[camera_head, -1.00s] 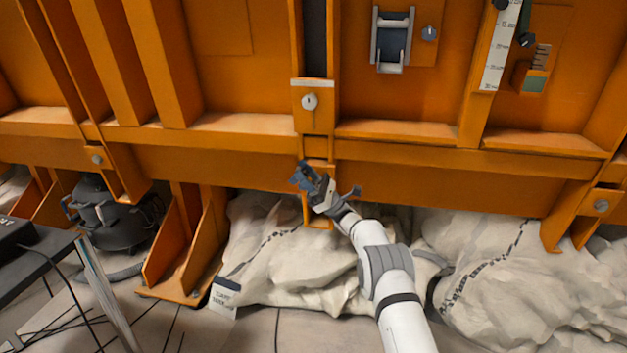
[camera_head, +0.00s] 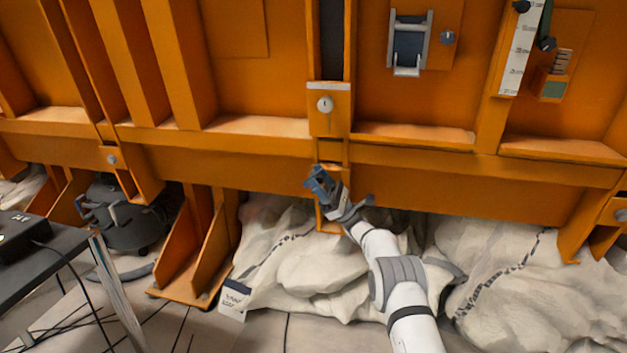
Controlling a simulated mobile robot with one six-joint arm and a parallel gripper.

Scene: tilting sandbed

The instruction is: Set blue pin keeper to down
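A dark blue piece (camera_head: 319,181) shows at the tip of my arm, against the orange bracket below the long beam. I cannot tell whether it is the blue pin keeper, part of my gripper, or both overlapping. My gripper (camera_head: 322,184) reaches up from the lower right to this spot. Its fingers are small and run together with the blue piece, so their opening is unclear. Whether the keeper is up or down cannot be made out.
An orange plate with a round pale knob (camera_head: 325,104) sits above. Pale sacks (camera_head: 320,260) lie under the beam. A dark table (camera_head: 40,265) stands at lower left.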

